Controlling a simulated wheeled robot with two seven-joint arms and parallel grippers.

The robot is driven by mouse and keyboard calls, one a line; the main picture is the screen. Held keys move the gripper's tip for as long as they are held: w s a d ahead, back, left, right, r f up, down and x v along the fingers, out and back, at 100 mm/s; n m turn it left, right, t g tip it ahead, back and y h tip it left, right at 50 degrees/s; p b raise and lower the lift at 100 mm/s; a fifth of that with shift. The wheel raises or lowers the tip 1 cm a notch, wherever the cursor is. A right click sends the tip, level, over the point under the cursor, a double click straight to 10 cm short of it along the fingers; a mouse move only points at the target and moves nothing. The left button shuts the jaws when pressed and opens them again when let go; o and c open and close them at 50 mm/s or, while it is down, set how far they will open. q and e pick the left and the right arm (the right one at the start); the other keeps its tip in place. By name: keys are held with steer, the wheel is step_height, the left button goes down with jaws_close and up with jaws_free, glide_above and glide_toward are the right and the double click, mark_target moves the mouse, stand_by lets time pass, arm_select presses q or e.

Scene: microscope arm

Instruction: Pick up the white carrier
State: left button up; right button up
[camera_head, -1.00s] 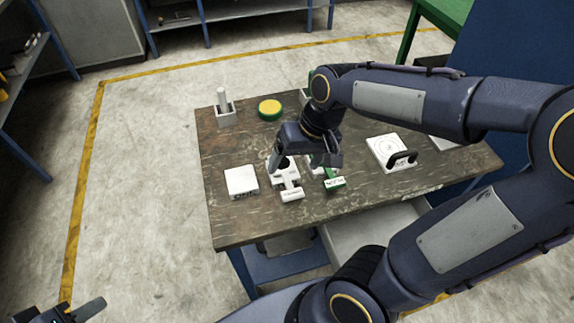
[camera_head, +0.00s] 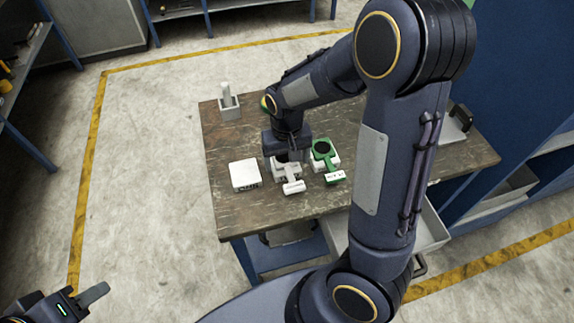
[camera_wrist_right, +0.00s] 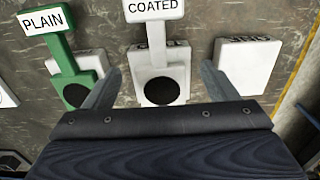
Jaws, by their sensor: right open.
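The white carrier (camera_head: 293,186) has a white handle with a tag and stands on the table. In the right wrist view its tag reads COATED, and the carrier (camera_wrist_right: 157,55) has a dark round spot in its head and rests at a white block. My right gripper (camera_head: 284,160) is over the carrier's head. In the right wrist view my right gripper (camera_wrist_right: 160,85) is open, with one finger on each side of the head and nothing held. The head view hides its fingertips. My left gripper (camera_head: 88,298) is at the lower left, away from the table; its jaw opening is unclear.
A green carrier (camera_head: 323,152) tagged PLAIN stands close beside the white one; it also shows in the right wrist view (camera_wrist_right: 58,48). A white block (camera_head: 244,174) stands on the other side. A grey holder with a peg (camera_head: 229,108) is at the back left of the table (camera_head: 227,210).

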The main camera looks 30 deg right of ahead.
steer(key=shift+f, duration=0.55)
steer(key=c, duration=1.1)
steer(key=shift+r, duration=0.1)
